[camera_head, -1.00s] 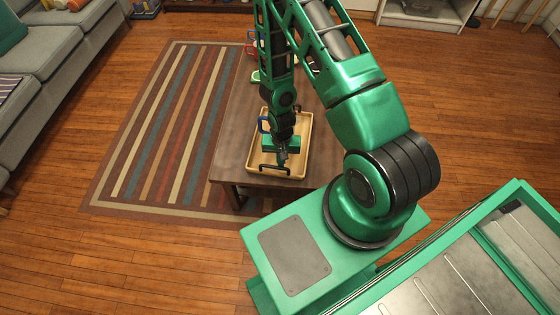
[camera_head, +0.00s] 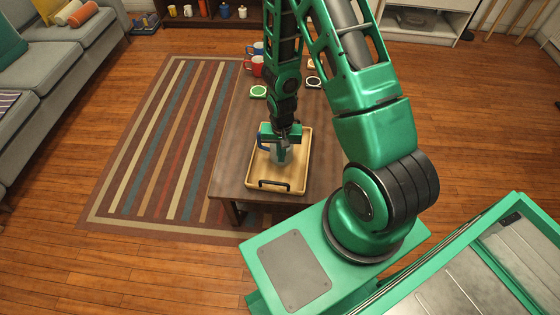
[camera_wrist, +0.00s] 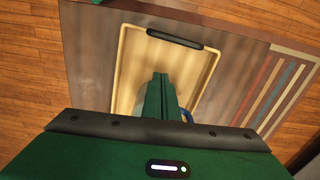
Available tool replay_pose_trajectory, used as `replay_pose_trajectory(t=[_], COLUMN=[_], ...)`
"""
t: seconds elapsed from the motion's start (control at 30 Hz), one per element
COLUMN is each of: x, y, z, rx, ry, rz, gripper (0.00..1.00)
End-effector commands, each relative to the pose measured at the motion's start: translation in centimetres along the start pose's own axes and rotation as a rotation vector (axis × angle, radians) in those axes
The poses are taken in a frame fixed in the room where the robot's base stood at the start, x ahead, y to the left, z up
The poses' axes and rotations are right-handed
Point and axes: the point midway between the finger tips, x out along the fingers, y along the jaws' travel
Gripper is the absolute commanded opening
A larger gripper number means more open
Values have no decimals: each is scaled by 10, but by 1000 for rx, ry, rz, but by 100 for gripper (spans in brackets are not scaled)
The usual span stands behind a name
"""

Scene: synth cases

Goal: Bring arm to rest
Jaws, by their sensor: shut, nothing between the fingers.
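My gripper (camera_head: 283,148) hangs over the wooden tray (camera_head: 300,180) on the coffee table, in the head view. In the wrist view its two green fingers (camera_wrist: 160,84) are together, with nothing between them, pointing toward the tray's dark handle (camera_wrist: 174,39). A blue handle-like part (camera_head: 262,142) shows just left of the gripper. It also shows beside the fingers in the wrist view (camera_wrist: 188,116). The pale object it seems to belong to is mostly hidden by the gripper.
The brown table (camera_head: 228,165) also holds a red mug (camera_head: 256,67), a blue mug (camera_head: 255,49), a green coaster (camera_head: 258,91) and a black-centred coaster (camera_head: 313,82). A striped rug (camera_head: 160,140) and grey sofa (camera_head: 55,50) lie to the left.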

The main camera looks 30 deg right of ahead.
Motion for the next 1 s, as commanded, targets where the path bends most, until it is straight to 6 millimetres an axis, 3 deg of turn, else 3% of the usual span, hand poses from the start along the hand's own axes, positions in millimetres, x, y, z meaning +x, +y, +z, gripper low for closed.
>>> replay_pose_trajectory(t=[0.53,0.67,1.0], x=[-22,-52,-162], y=[3,14,66], z=[-4,-15,-27], rx=[-5,-13,-26], ry=[6,21,44], rz=[4,20,73], gripper=[0,0,0])
